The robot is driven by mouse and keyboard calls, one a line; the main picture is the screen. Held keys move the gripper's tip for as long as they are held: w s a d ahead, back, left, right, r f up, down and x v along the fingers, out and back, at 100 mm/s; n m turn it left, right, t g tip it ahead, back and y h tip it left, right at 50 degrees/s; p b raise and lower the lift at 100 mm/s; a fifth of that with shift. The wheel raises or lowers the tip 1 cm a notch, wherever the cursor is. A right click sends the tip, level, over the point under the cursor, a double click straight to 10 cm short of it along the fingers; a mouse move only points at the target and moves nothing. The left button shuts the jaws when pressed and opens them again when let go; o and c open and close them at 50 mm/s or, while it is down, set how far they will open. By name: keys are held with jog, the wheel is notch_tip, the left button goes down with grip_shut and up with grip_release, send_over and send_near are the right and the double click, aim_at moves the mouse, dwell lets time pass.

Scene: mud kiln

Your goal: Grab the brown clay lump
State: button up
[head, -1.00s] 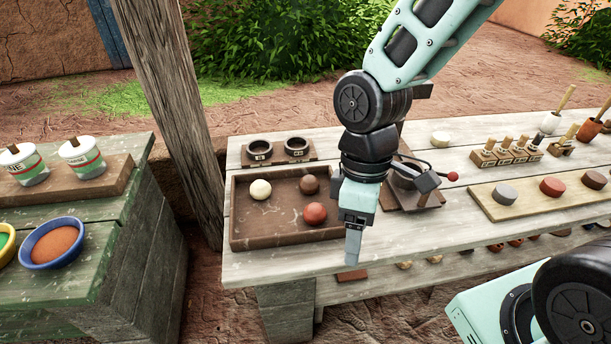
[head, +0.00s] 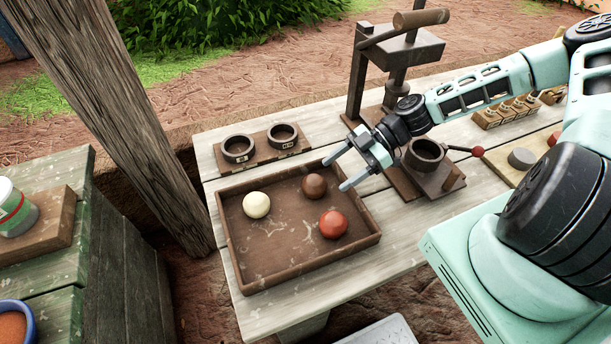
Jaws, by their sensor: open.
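The brown clay lump (head: 314,186) is a dark brown ball in the upper right of a shallow brown wooden tray (head: 262,277). A cream ball (head: 257,205) lies to its left and a red-orange ball (head: 333,224) lies in front of it, both apart from it. My gripper (head: 334,174) is open and empty, its two fingers pointing left over the right side of the tray. The fingertips appear close to the brown lump, one behind it and one to its right. Whether they touch it, and their exact height, I cannot tell.
A lever press (head: 415,46) with a ring-shaped mould (head: 425,155) stands right of the tray, near my arm. A block with two dark rings (head: 262,166) sits behind the tray. A wooden post (head: 115,125) rises at the left. The table's front strip is clear.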

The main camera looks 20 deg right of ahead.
aim_at(315, 183)
jog(key=shift+w+f, duration=0.1)
jog(key=shift+w, duration=0.2)
jog(key=shift+w+a+f, duration=0.1)
jog(key=shift+a, duration=0.15)
jog(key=p+x, duration=0.3)
jog(key=x, duration=0.3)
jog(key=shift+w+a, duration=0.15)
jog(key=shift+w, duration=0.05)
jog(key=shift+a+f, duration=0.1)
jog(key=shift+a, duration=0.1)
jog(key=c, duration=0.9)
